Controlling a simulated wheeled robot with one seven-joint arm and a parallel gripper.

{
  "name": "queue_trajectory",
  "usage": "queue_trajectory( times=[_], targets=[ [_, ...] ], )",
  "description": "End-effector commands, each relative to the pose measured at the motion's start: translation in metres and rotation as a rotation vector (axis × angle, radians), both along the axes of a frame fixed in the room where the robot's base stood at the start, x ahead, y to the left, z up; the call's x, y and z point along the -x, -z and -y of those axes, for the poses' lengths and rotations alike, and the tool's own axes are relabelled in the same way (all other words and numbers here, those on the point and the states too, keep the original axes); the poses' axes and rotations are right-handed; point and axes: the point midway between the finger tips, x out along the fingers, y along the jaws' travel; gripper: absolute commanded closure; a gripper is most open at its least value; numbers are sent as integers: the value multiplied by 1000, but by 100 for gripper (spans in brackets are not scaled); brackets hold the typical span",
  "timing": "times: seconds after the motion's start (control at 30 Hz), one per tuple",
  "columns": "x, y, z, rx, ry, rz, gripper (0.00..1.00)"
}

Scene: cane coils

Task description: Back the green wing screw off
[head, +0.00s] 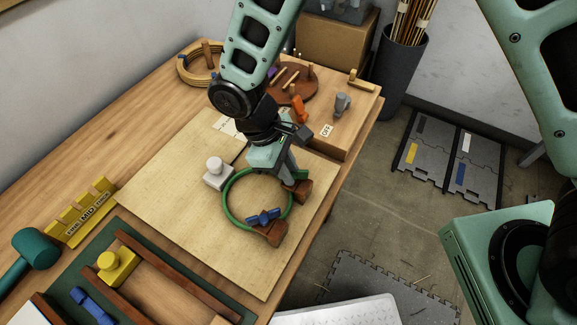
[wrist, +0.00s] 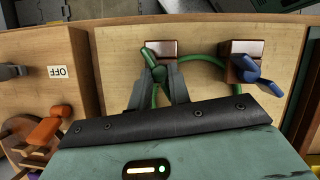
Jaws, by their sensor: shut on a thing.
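A green cane coil (head: 227,205) lies as a ring on the pale board, passing through two brown clamp blocks. The far clamp block (head: 299,192) carries the green wing screw (head: 302,174), partly hidden by my gripper. In the wrist view the green wing screw (wrist: 151,56) stands against its brown block (wrist: 178,47). My gripper (wrist: 159,78) is shut on the green wing screw, one finger on each side. The near clamp block (head: 270,234) carries a blue wing screw (head: 263,216), also seen in the wrist view (wrist: 258,76).
A white knobbed block (head: 217,173) stands just left of the coil. A raised wooden stand with an OFF label (head: 326,130), an orange piece (head: 299,109) and a grey piece (head: 342,103) is behind. The board's front left is clear.

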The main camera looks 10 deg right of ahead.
Motion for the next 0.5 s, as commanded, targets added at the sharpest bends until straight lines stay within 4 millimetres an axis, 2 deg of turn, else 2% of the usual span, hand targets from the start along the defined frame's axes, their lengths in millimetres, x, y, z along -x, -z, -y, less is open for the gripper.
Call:
queue_trajectory(
  times=[0.5],
  targets=[
    [1, 2, -1, -3, -191, 1, 100]
  ],
)
